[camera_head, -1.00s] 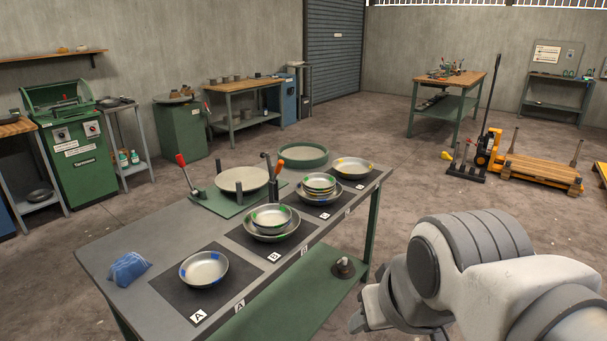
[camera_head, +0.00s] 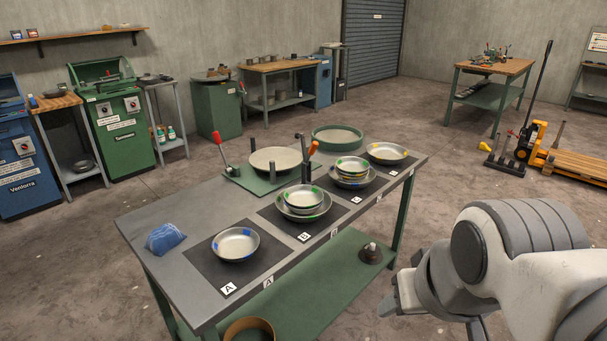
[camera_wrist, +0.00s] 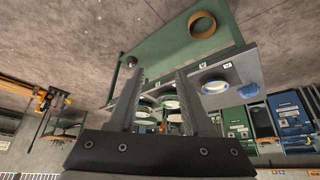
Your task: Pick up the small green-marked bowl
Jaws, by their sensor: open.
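A small metal bowl with green marks (camera_head: 303,193) sits inside a larger metal bowl (camera_head: 322,213) on the dark mat labelled B. On the mat behind, another green-marked bowl (camera_head: 352,162) tops a stack of several bowls. My gripper (camera_wrist: 161,72) is open and empty in the wrist view, its fingers spread, with stacked bowls showing between and beyond them. In the head view my gripper (camera_head: 388,307) is right of the table, apart from all bowls, and partly hidden by my arm.
A blue-marked bowl (camera_head: 236,244) sits on mat A, beside a blue cloth (camera_head: 165,238). A yellow-marked bowl (camera_head: 388,152) is at the far end.

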